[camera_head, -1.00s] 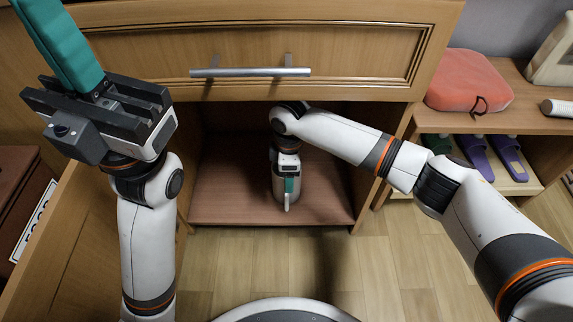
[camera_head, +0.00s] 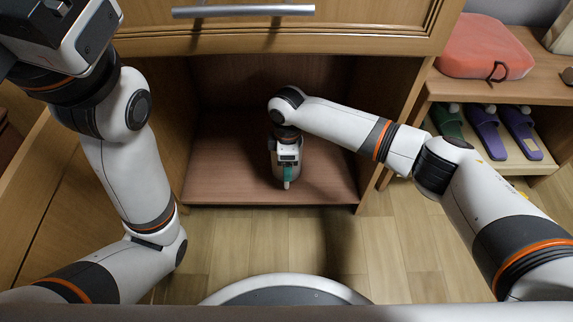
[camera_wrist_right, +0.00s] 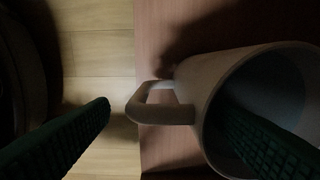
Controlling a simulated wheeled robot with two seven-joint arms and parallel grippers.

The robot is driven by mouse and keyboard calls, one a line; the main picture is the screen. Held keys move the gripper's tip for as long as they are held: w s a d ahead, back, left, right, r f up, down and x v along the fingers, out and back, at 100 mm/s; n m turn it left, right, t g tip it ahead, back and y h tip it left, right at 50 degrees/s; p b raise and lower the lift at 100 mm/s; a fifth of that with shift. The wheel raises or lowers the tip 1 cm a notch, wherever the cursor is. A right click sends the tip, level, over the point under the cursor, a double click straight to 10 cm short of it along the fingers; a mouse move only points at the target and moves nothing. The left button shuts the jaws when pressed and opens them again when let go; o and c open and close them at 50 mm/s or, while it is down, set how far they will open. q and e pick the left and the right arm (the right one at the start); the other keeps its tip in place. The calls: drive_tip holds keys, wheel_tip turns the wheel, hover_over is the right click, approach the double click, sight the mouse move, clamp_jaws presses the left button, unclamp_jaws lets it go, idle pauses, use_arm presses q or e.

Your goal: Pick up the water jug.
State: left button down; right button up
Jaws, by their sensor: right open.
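The water jug (camera_wrist_right: 188,85) is pale grey and stands on the cabinet floor in the right wrist view, its round mouth facing the camera and its loop handle (camera_wrist_right: 140,104) pointing left. In the head view the jug (camera_head: 275,172) is largely hidden below my right wrist. My right gripper (camera_wrist_right: 170,125) is open, one green finger left of the handle and the other in front of or in the mouth, with the handle and near wall between them. Contact cannot be told. My left gripper's housing (camera_head: 55,20) is at the top left; its fingers are out of frame.
The jug is inside an open cabinet, on its brown floor (camera_head: 225,180), under a drawer with a metal handle (camera_head: 243,11). My right forearm crosses the cabinet's right side. A shelf to the right holds a red cushion (camera_head: 480,45) and slippers (camera_head: 485,130). Wooden floor lies in front.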

drive_tip(key=shift+a+f+b, duration=0.1)
drive_tip(key=shift+f+b, duration=1.2)
drive_tip(key=shift+f, duration=0.55)
drive_tip(key=shift+r, duration=0.15)
clamp_jaws()
